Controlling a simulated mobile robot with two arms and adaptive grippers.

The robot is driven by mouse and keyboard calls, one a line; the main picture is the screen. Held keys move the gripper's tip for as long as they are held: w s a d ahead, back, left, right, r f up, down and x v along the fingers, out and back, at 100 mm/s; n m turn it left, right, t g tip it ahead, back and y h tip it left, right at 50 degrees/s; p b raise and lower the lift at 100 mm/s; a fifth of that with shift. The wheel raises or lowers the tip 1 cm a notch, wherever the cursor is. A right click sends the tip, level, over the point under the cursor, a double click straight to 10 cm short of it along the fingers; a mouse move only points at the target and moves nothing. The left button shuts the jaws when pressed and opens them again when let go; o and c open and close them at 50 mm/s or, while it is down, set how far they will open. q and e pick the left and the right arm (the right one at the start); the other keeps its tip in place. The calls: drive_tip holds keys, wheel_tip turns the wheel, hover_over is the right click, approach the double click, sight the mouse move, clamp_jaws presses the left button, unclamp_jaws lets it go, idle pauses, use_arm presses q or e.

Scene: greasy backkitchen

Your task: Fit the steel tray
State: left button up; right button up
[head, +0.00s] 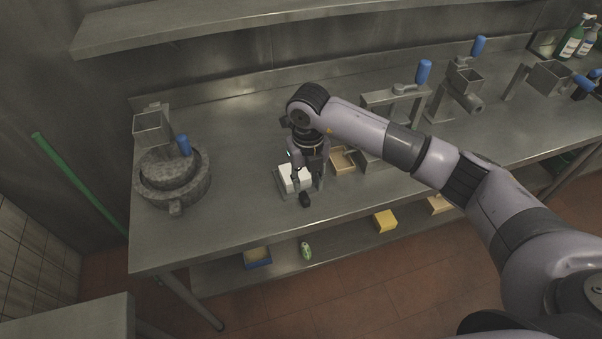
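My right gripper (308,190) points down over the steel bench, left of centre. It is at a white block (291,179), which sits in or on a small grey metal piece (284,191) that may be the steel tray. The gripper covers part of both, and I cannot tell whether its fingers are closed on either. A wooden box-like piece (342,161) lies just right of the gripper, beside a metal frame (395,98) with a blue handle. My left gripper is not in view.
A stone mill (172,181) with a metal hopper (152,127) stands left on the bench (232,222). A mincer-like machine (466,82) and another hopper (549,79) stand right. Bottles (571,41) are far right. A yellow block (385,221) is on the lower shelf. The bench between mill and gripper is clear.

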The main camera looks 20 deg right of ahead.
sight(305, 197)
wheel_tip(305, 197, down, 2)
drive_tip(key=shift+f+b, duration=0.25)
drive_tip(key=shift+b, duration=0.4)
drive_tip(key=shift+w+a+f+b, duration=0.15)
drive_tip(key=shift+f+b, duration=0.25)
drive_tip(key=shift+f, duration=0.35)
wheel_tip(305, 197, down, 4)
drive_tip(key=shift+r+b, duration=0.1)
drive_tip(key=shift+b, duration=1.05)
drive_tip(key=shift+r, duration=0.3)
drive_tip(key=shift+c, duration=0.4)
drive_tip(key=shift+p, duration=0.3)
drive_tip(key=shift+c, duration=0.8)
clamp_jaws()
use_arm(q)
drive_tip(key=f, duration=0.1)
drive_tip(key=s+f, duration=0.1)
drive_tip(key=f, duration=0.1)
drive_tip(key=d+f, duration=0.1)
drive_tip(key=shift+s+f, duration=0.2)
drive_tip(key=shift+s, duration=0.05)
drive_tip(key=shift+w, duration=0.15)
use_arm(e)
drive_tip(key=shift+r, duration=0.1)
